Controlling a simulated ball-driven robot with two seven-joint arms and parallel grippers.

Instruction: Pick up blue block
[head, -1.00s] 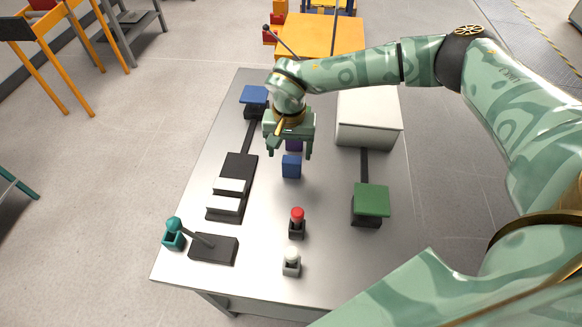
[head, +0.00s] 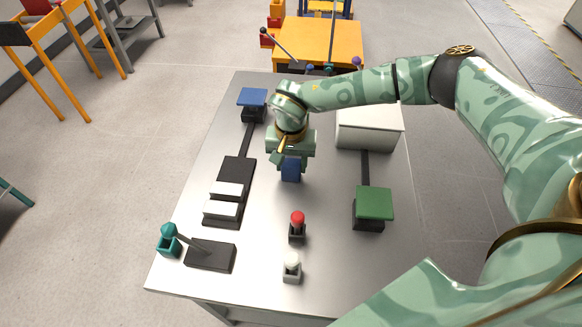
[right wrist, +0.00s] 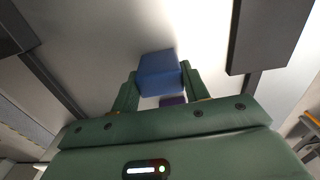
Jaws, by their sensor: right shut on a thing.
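The blue block (head: 291,170) is at the middle of the metal table, between the fingers of my right gripper (head: 290,174). In the right wrist view the blue block (right wrist: 158,74) sits between the two green fingertips (right wrist: 160,86), and the gripper is shut on it. Whether the block touches the table cannot be told. A purple block (right wrist: 172,101) shows partly behind the blue one in the right wrist view; in the head view my gripper hides it. My left gripper is not in view.
On the metal table (head: 262,240) stand a blue-topped pedestal (head: 252,97), a green-topped pedestal (head: 373,203), a white box (head: 369,128), a red button (head: 297,220), a white button (head: 292,262), white pads (head: 222,210) and a teal-knobbed lever (head: 171,236). A yellow table (head: 320,40) is beyond.

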